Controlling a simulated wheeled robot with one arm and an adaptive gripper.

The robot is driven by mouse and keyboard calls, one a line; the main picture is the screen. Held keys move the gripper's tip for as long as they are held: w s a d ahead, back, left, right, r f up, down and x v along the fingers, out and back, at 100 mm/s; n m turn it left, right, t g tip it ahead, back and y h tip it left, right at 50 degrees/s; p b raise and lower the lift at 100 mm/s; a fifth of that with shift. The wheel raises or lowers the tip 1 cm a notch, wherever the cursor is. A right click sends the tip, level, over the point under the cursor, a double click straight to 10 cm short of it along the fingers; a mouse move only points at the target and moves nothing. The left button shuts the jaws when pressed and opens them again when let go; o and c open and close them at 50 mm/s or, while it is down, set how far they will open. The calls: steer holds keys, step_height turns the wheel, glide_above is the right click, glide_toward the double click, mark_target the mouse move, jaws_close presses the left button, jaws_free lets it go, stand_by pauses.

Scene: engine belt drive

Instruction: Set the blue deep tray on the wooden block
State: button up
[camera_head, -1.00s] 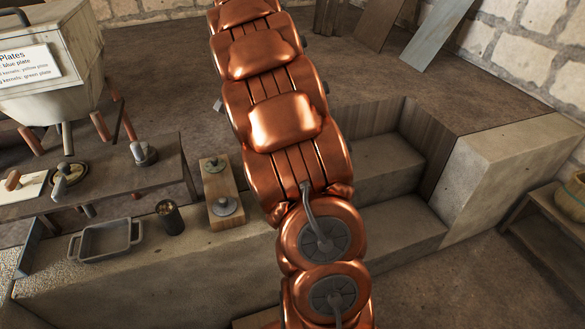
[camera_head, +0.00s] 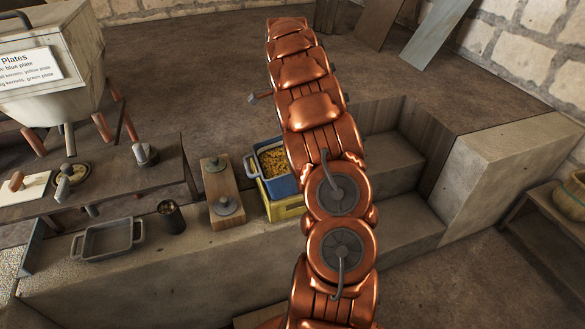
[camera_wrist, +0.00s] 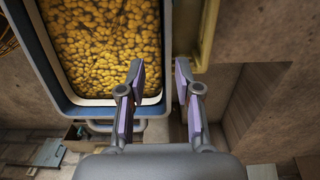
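The blue deep tray (camera_head: 285,184), full of yellow kernels, sits on top of a yellow tray (camera_head: 288,210) on the stone ledge, partly hidden by my arm. In the wrist view the blue tray (camera_wrist: 55,85) fills the upper left, with a handle at its lower end. My gripper (camera_wrist: 160,72) is open, its purple-padded fingers apart and empty. In that view they appear on either side of the tray's lower right corner; I cannot tell their height over it. The wooden block (camera_head: 222,192) with two grey round-knobbed pieces stands just left of the blue tray in the head view.
A grey empty tray (camera_head: 103,257) and a dark cup (camera_head: 171,216) stand on the ledge (camera_head: 190,265) left of the block. A bench (camera_head: 120,180) with a hopper (camera_head: 55,95) is behind them. Stone steps (camera_head: 395,165) lie right of my arm.

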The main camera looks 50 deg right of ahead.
steer(key=p, duration=0.2)
glide_above(285, 151)
steer(key=shift+w+d+f, duration=0.1)
steer(key=shift+f, duration=2.65)
jaws_close()
